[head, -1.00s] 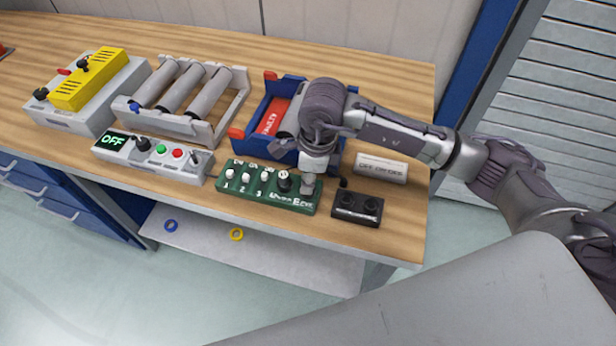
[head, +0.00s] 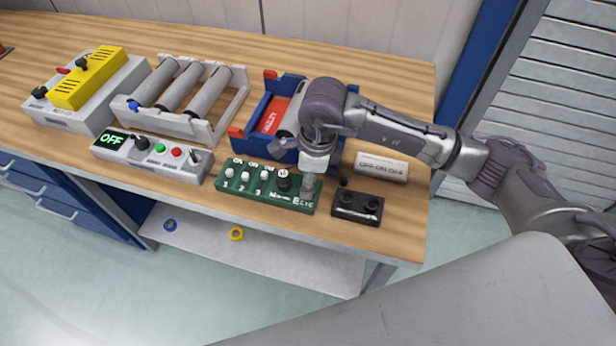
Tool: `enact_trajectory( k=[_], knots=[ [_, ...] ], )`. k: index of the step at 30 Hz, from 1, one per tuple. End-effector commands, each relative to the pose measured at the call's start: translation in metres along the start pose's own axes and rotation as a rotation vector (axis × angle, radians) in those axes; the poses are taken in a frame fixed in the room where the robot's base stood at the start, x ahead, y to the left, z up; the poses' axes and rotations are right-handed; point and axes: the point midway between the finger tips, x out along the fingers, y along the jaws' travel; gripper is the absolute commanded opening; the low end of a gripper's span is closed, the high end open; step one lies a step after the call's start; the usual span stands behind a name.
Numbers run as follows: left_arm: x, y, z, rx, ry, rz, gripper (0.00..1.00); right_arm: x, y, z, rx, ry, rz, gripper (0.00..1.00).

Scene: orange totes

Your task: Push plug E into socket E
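A green panel box (head: 268,198) lies near the front edge of the bench, with several white knobs and a dark round plug or knob (head: 283,181) on its top. White lettering runs along its front; I cannot read it surely or tell which part is socket E. My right gripper (head: 309,186) points down at the right end of the green box, just right of the dark plug. Its fingers are small and partly hidden by the wrist, so I cannot tell whether they hold plug E. My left gripper is out of view.
A black two-hole block (head: 357,206) and a pale labelled box (head: 381,167) lie to the right. A blue tray (head: 258,118) with a red block stands behind. A white control box (head: 152,157) reading OFF and a roller rack (head: 222,121) are left.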

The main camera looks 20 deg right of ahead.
Motion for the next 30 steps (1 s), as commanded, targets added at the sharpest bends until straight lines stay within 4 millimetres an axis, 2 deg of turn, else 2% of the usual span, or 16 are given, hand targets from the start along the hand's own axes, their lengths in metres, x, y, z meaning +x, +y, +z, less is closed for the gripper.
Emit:
enact_trajectory(
  k=[5,12,18,23,30],
  knots=[
    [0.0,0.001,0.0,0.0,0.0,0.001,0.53,-0.021,-0.001,0.001,-0.001,-0.003,-0.004,0.53],
    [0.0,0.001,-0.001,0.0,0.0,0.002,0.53,-0.073,-0.001,0.001,0.0,-0.004,-0.005,0.53],
    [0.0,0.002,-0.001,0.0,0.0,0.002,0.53,-0.106,-0.001,0.001,0.0,-0.003,-0.004,0.53],
    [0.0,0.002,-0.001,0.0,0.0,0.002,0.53,-0.118,0.0,0.0,0.0,-0.001,-0.002,0.53],
    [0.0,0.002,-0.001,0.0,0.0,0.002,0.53,-0.119,0.0,0.0,0.0,-0.001,-0.001,0.53]
  ],
)
